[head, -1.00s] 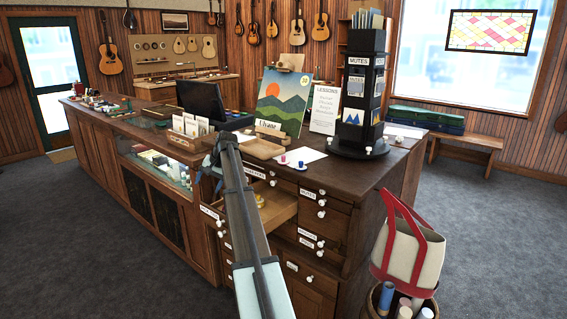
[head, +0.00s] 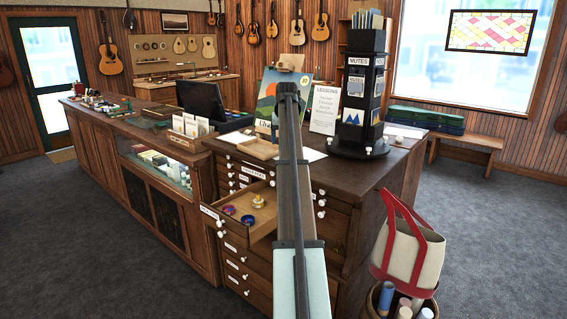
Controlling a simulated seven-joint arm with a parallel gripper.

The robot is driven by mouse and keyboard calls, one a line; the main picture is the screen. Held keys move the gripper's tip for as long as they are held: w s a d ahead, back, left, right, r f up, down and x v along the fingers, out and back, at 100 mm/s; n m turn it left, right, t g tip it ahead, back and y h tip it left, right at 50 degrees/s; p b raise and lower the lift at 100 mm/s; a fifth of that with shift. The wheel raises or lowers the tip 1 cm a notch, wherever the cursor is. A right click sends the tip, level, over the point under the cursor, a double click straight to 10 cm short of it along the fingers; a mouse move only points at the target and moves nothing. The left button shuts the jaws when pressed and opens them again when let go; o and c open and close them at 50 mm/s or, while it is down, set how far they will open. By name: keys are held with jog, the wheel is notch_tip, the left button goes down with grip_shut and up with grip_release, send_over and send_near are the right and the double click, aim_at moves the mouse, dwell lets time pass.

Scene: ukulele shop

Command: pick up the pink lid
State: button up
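No pink lid can be made out for certain now. The counter spot behind the sign board, where a small pink item stood earlier, is covered by my arm. The open drawer (head: 262,230) holds a small reddish-purple round item (head: 229,209), a blue round item (head: 248,220) and a pale yellow item (head: 258,201). They are too small to identify. My arm rises from the bottom and its far end is in front of the painting on the counter. My gripper is hidden behind it, so its fingers do not show.
The dark rotating display (head: 356,105) stands on the counter (head: 375,168), right of my arm. A lesson sign (head: 325,108), a mountain painting (head: 267,95) and a card holder (head: 190,126) are nearby.

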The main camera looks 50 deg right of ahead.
jog(key=x, duration=1)
jog(key=shift+f, duration=0.15)
jog(key=shift+c, duration=0.3)
jog(key=c, duration=1)
